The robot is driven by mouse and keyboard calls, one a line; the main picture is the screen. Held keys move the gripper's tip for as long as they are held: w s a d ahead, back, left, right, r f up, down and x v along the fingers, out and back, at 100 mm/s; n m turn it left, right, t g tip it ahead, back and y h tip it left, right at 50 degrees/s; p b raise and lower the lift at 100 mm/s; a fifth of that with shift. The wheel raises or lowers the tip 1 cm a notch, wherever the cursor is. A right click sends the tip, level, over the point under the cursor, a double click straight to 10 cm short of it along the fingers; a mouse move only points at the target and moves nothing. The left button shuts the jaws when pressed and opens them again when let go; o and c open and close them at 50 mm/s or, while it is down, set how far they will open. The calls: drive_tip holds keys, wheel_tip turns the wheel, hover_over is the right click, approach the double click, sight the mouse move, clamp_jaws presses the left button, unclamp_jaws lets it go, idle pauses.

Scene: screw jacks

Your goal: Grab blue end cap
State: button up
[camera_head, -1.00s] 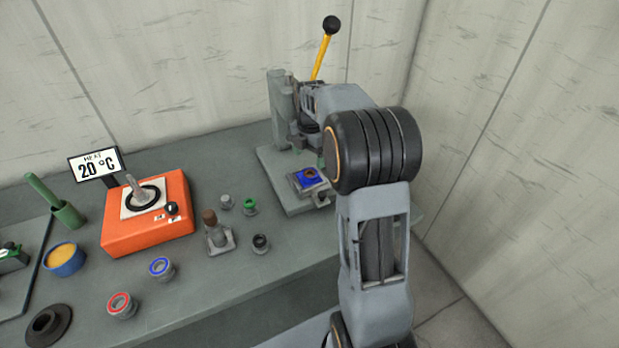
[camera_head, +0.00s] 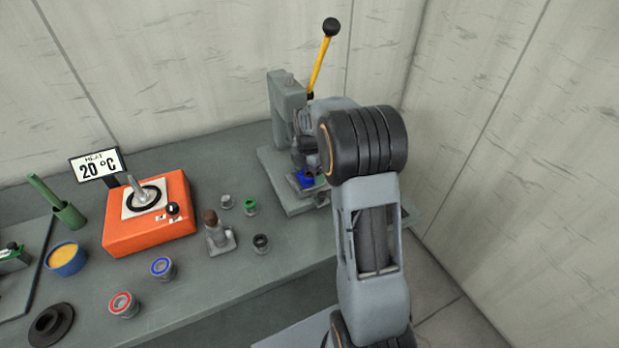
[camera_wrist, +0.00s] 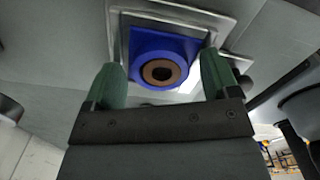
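The blue end cap (camera_wrist: 139,48) is a square block with a round front and a brown-ringed bore. It sits in a grey square holder (camera_wrist: 216,22) on the press base. In the head view the blue end cap (camera_head: 304,180) is partly hidden by my arm. My gripper (camera_wrist: 162,72) is open in the wrist view, with a green finger on each side of the cap's lower part. I cannot tell whether the fingers touch it. In the head view the fingers are mostly hidden behind my arm.
The press (camera_head: 285,105) with its yellow lever (camera_head: 319,65) stands close behind my gripper. An orange heater (camera_head: 150,230), a blue-ringed part (camera_head: 162,268), a red-ringed part (camera_head: 122,304) and small fittings stand left on the bench. Bare bench (camera_head: 215,290) lies at the front.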

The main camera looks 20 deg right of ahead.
drive_tip(key=c, duration=1)
drive_tip(key=shift+c, duration=0.3)
drive_tip(key=shift+r, duration=0.15)
